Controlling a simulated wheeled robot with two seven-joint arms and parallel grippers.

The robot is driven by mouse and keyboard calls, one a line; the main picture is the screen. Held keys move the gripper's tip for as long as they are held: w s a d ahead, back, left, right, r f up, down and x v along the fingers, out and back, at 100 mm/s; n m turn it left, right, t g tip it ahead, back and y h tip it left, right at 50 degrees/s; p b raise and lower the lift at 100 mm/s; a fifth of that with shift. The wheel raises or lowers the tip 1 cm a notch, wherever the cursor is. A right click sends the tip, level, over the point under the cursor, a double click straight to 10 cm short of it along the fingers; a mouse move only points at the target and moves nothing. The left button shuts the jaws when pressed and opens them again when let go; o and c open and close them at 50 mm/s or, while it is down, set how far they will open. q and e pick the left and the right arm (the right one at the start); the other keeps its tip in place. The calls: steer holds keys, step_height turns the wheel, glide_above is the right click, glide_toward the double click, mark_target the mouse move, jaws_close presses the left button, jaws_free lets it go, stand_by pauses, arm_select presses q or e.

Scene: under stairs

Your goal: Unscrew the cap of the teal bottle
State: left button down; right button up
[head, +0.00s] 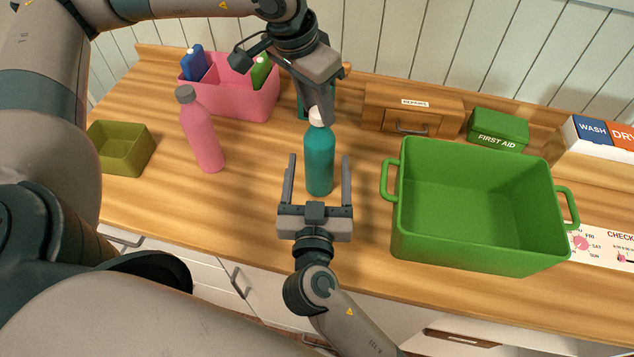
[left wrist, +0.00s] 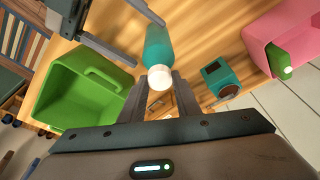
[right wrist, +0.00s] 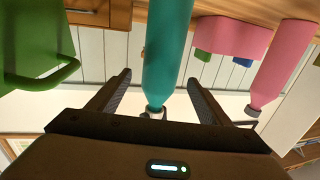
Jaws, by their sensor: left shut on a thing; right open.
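The teal bottle (head: 319,165) stands upright on the wooden counter, with a white cap (head: 317,116) on top. My left gripper (head: 322,112) comes from above and is shut on the white cap; its fingers sit either side of the cap (left wrist: 160,78) in the left wrist view. My right gripper (head: 319,162) is open, low at the front of the bottle, with one finger to each side of its body and visible gaps. The bottle (right wrist: 168,50) shows between the spread fingers in the right wrist view.
A green bin (head: 470,240) stands close on the right. A pink bottle (head: 203,135) stands on the left, before a pink caddy (head: 235,97). An olive box (head: 120,148) is far left. Behind are a wooden drawer box (head: 412,105) and a first aid box (head: 498,127).

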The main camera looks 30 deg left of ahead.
mark_target(320, 147)
steer(key=shift+x, duration=2.9)
steer(key=shift+c, duration=0.2)
jaws_close()
steer(key=shift+d+f, duration=0.1)
steer(key=shift+f, duration=0.25)
